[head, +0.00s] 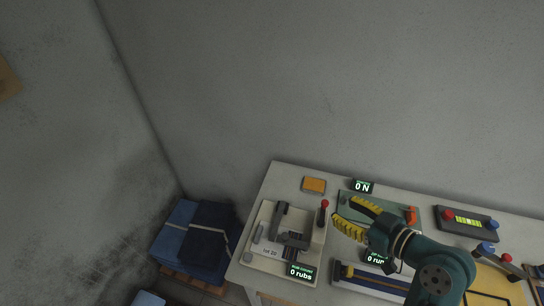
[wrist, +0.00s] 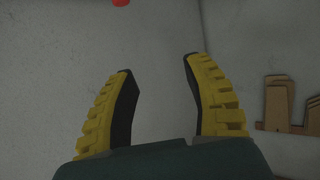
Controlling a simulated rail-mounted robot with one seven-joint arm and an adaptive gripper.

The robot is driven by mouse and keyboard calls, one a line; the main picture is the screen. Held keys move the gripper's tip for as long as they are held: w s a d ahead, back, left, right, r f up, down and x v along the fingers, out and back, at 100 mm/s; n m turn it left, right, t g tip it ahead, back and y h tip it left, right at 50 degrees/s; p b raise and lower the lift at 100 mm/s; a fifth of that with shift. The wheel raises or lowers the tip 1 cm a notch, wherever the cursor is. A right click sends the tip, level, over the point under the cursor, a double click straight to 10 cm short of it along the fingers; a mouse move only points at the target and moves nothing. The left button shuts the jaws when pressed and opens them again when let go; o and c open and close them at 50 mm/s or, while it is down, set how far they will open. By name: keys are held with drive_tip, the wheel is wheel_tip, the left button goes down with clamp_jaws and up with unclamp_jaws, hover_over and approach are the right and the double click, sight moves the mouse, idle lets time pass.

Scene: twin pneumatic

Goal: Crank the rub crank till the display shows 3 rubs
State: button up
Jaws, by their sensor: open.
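The rub tester, a pale base plate (head: 260,255) with a dark bracket and arm, sits at the left end of the table in the head view. Its small display (head: 301,271) reads 0 rubs. A red-knobbed upright handle (head: 324,204), apparently the crank, stands at the plate's back right corner. My gripper (head: 343,214) is open and empty, with yellow fingers just right of the red knob and apart from it. In the wrist view my gripper (wrist: 158,75) is open with nothing between its fingers; a bit of a red thing (wrist: 121,2) shows at the top edge.
An orange block (head: 314,185) and a display reading 0 N (head: 362,186) stand at the back. A grey device with red and blue knobs (head: 467,221) is to the right. A blue-and-white device (head: 366,279) lies in front. Folded blue cloth (head: 195,240) is stacked left of the table.

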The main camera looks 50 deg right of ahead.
drive_tip(key=w+a+r+t+p, duration=0.1)
drive_tip(key=w+a+r, duration=0.4)
drive_tip(key=w+r, duration=0.2)
drive_tip(key=w+a+r+n+t+p, duration=0.1)
drive_tip(key=w+a+r+p, duration=0.1)
drive_tip(key=w+a+r, duration=0.4)
wheel_tip(320, 180, up, 4)
drive_tip(key=shift+w+r+t+h, duration=0.25)
drive_tip(key=shift+w+t+h, duration=0.05)
drive_tip(key=shift+w, duration=0.5)
